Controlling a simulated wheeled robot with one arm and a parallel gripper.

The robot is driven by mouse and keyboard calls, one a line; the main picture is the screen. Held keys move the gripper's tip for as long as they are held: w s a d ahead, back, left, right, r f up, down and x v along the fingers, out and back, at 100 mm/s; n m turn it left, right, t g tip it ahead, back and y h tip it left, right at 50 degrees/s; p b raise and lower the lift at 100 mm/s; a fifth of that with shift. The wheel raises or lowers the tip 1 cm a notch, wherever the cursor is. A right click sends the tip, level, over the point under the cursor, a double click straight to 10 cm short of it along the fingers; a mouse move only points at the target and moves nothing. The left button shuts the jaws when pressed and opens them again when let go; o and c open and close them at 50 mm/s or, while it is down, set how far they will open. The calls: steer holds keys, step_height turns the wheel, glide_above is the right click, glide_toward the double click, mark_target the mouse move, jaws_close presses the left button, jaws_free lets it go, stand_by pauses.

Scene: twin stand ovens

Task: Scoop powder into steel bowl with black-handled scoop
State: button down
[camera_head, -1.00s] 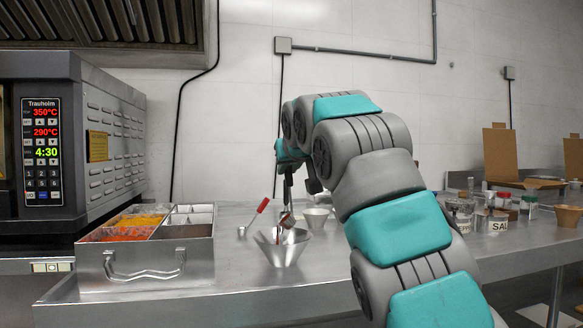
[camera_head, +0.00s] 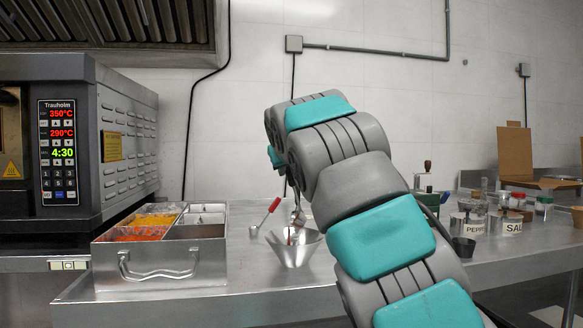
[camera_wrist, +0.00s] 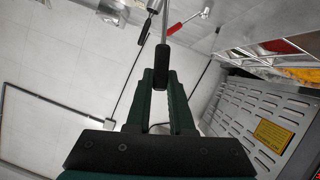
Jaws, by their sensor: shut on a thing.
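My gripper (camera_wrist: 161,83) is shut on the black handle of the scoop (camera_wrist: 161,66), whose steel shaft runs up out of the wrist view. In the head view my arm hides most of the gripper. The scoop's steel end (camera_head: 298,216) shows at the rim of the steel bowl (camera_head: 293,251); I cannot tell whether they touch or whether it holds powder. A red streak shows inside the bowl, powder or reflection. The steel container (camera_head: 205,258) left of the bowl holds orange-red powder (camera_head: 138,233) and yellow powder (camera_head: 153,219) in separate compartments.
The oven (camera_head: 118,140) stands at the left. Jars (camera_head: 468,222), a small dark cup (camera_head: 463,246) and an open cardboard box (camera_head: 515,150) are at the right. The counter front right of the bowl is partly clear.

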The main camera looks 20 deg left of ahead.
steer(key=shift+s+a, duration=0.2)
steer(key=shift+a, duration=0.1)
steer(key=shift+s+a+f+n, duration=0.1)
steer(key=shift+a+n, duration=0.05)
steer(key=shift+n, duration=0.15)
steer(key=shift+s+a+f+n+t+h+p, duration=0.2)
steer(key=shift+s+a+n+t+h, duration=0.15)
steer(key=shift+a, duration=0.25)
steer(key=shift+s+a+f+n+t+h+p, duration=0.15)
steer(key=shift+s+a+n+h+p, duration=0.15)
steer(key=shift+a+n, duration=0.2)
steer(key=shift+s+a, duration=0.15)
steer(key=shift+a, duration=0.05)
steer(key=shift+s+a+f+n, duration=0.25)
steer(key=shift+a+f+n, duration=0.05)
steer(key=shift+a+n, duration=0.15)
steer(key=shift+s+a+t, duration=0.1)
steer(key=shift+a+t, duration=0.05)
steer(key=shift+t, duration=0.15)
steer(key=shift+s+a+f+n+t+h, duration=0.2)
steer(key=shift+s+a+f+n+h, duration=0.1)
steer(key=shift+a+f+n, duration=0.2)
steer(key=shift+s+a+f+n+t+h, duration=0.2)
steer(key=shift+s+a+f+n, duration=0.15)
steer(key=shift+a+n, duration=0.2)
